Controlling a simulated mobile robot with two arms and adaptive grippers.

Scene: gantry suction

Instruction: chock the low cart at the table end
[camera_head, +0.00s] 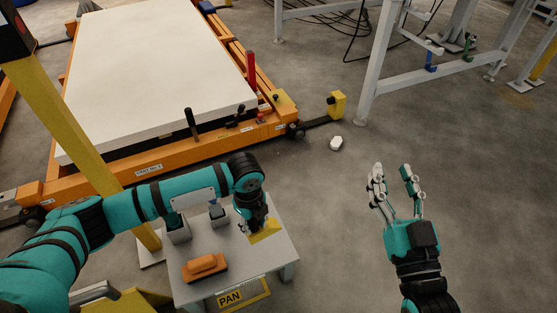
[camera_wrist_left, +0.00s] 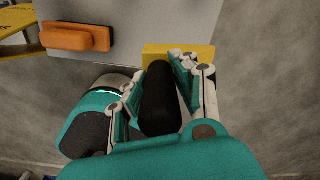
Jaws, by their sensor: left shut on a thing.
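The low orange cart (camera_head: 172,162) with a white slab on it stands at the upper left of the head view. Its near right wheel (camera_head: 296,131) shows at the corner. My left gripper (camera_head: 252,222) is over the right side of a small grey table (camera_head: 245,262). In the left wrist view, its fingers (camera_wrist_left: 158,92) are shut on the black handle (camera_wrist_left: 160,105) of a yellow chock (camera_wrist_left: 205,54). The chock (camera_head: 266,231) is at the tabletop; whether it touches is unclear. My right gripper (camera_head: 394,172) is open and empty over the floor.
An orange-brown block on a dark base (camera_head: 205,266) and grey holders (camera_head: 178,229) share the small table. A yellow-ended arm (camera_head: 337,105) juts from the cart corner, near a small white object (camera_head: 336,143) on the floor. A yellow post (camera_head: 75,130) stands left.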

